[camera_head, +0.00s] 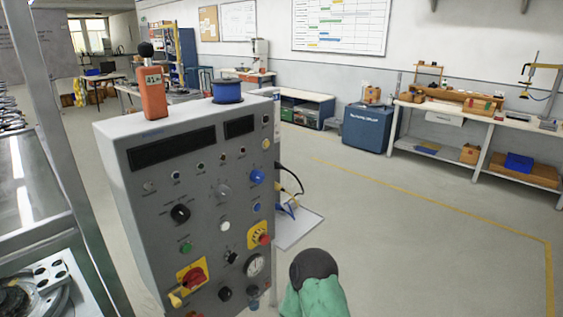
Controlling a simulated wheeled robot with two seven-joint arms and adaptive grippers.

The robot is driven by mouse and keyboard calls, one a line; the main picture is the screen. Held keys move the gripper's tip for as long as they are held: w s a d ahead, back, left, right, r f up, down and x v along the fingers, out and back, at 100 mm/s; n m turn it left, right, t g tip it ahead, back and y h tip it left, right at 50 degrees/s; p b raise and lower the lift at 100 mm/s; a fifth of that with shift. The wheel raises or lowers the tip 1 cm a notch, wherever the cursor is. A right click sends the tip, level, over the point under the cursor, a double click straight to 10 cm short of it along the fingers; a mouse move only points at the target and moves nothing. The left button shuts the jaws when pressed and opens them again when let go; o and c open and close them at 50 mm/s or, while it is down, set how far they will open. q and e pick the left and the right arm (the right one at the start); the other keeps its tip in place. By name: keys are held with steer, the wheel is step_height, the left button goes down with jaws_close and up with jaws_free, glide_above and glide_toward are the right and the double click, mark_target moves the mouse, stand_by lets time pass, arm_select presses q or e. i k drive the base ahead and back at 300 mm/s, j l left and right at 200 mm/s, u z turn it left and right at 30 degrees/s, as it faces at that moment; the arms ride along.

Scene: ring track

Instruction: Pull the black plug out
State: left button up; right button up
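A grey control cabinet (209,165) stands at the left centre, its front panel full of knobs, buttons and dials. On its right side a black cable (290,170) comes out near mid-height and curves down. A pale yellow cable and a blue cable (287,208) hang below it. The black plug itself is too small and edge-on to make out clearly, at the cabinet's right side.
An orange handheld meter (152,94) and a blue spool (227,91) sit on the cabinet top. A light plate (300,230) juts out at the right of the cabinet. Workbenches (478,119) line the back wall. The floor to the right is clear.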

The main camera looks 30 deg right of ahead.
mark_target(278, 165)
steer(key=l+u, duration=0.15)
steer(key=l, duration=0.6)
steer(key=l+u, duration=0.15)
steer(key=l, duration=0.65)
steer(key=k+l+u, duration=0.2)
steer(key=l, duration=0.55)
steer(key=i, duration=0.1)
